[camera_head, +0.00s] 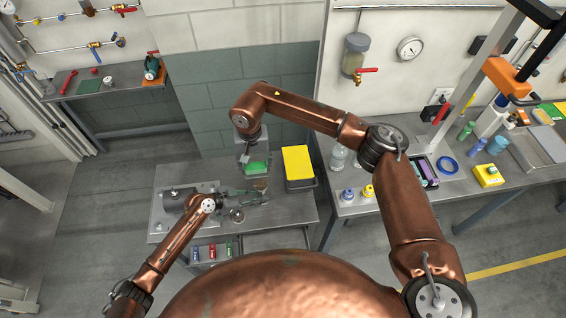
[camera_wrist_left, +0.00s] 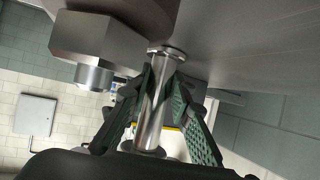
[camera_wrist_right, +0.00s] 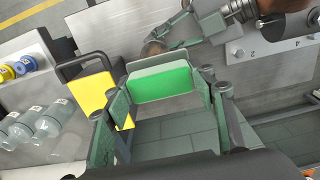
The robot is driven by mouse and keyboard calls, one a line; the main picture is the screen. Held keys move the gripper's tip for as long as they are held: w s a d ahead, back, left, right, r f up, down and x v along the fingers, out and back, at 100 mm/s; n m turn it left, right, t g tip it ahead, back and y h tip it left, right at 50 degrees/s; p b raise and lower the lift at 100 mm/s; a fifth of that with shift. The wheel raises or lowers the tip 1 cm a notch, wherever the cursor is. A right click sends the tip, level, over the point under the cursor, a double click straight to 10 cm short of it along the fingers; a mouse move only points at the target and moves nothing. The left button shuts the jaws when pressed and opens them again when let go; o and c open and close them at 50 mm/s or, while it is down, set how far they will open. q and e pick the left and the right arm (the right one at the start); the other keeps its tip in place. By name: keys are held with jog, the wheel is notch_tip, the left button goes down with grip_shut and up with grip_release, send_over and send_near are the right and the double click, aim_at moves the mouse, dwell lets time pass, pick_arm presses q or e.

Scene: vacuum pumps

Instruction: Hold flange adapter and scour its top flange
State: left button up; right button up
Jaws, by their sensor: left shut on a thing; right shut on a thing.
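The flange adapter (camera_wrist_left: 157,100) is a shiny metal tube with a flange at each end. My left gripper (camera_wrist_left: 160,110) is shut around its tube. In the head view the brownish top flange (camera_head: 261,185) sits at the tips of my left gripper (camera_head: 258,196); it also shows in the right wrist view (camera_wrist_right: 152,48). My right gripper (camera_wrist_right: 160,88) is shut on a green scouring pad (camera_wrist_right: 160,82). In the head view the pad (camera_head: 256,168) is just beyond the flange, held by my right gripper (camera_head: 250,162). The pad appears apart from the flange.
A yellow pad (camera_head: 297,160) lies on a dark tray at the bench's right end. A small round metal part (camera_head: 237,215) and a grey pump (camera_head: 175,200) are close to my left gripper. Small coloured bottles (camera_head: 212,251) stand at the front. The right bench holds bottles and tools.

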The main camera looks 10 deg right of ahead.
jog(key=shift+w+a+f, duration=0.1)
jog(key=shift+a+f, duration=0.1)
jog(key=shift+a, duration=0.55)
jog(key=shift+a+f, duration=0.3)
jog(key=f, duration=0.2)
jog(key=d+f, duration=0.1)
jog(key=f, duration=0.4)
jog(key=shift+d+f, duration=0.25)
jog(key=shift+f, duration=0.1)
pick_arm(q)
jog(key=shift+d, duration=0.1)
pick_arm(e)
jog(key=d, duration=0.4)
jog(key=shift+r, duration=0.1)
jog(key=shift+a, duration=1.05)
jog(key=shift+a+r, duration=0.55)
jog(key=shift+r, duration=0.75)
jog(key=shift+a+r, duration=0.5)
jog(key=shift+r, duration=0.85)
jog(key=shift+a+r, duration=0.55)
jog(key=shift+r, duration=0.75)
pick_arm(q)
jog(key=o, duration=0.9)
